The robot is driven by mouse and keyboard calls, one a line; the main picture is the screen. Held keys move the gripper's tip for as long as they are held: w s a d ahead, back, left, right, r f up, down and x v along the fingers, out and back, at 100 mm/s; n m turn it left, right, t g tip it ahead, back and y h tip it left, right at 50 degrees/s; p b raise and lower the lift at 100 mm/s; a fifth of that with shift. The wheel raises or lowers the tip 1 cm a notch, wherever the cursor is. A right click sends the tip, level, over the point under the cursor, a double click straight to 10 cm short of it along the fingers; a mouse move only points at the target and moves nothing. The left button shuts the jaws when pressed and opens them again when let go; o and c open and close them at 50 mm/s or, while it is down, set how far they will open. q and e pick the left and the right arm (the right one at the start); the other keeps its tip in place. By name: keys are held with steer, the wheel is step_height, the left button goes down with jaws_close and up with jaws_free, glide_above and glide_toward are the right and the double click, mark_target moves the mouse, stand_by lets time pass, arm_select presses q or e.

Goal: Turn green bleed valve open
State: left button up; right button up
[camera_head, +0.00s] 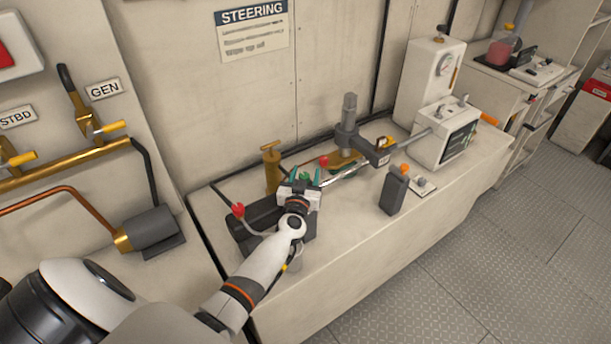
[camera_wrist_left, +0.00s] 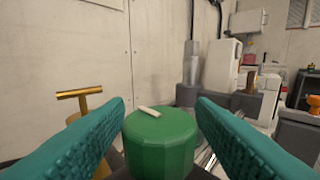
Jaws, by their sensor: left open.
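The green bleed valve (camera_wrist_left: 160,143) is a round green knob with a pale mark on top, seen close up in the left wrist view. My left gripper (camera_wrist_left: 160,135) is open, with one teal finger on each side of the knob. Narrow gaps show between the fingers and the knob, so I see no grip on it. In the head view my left gripper (camera_head: 304,176) is over the bench among the steering gear, and it largely hides the knob. My right gripper is not in view.
A brass T-handle (camera_head: 271,165) stands just left of my left gripper. A red-tipped lever (camera_head: 239,211) is close by. A grey upright post (camera_head: 348,120), a dark bottle (camera_head: 394,190) and a display box (camera_head: 446,134) stand to the right. The bench front is clear.

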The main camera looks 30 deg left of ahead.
arm_select(q)
steer(key=shift+w+a, duration=0.15)
steer(key=shift+w, duration=0.2)
steer(key=c, duration=1)
steer(key=shift+o, duration=0.2)
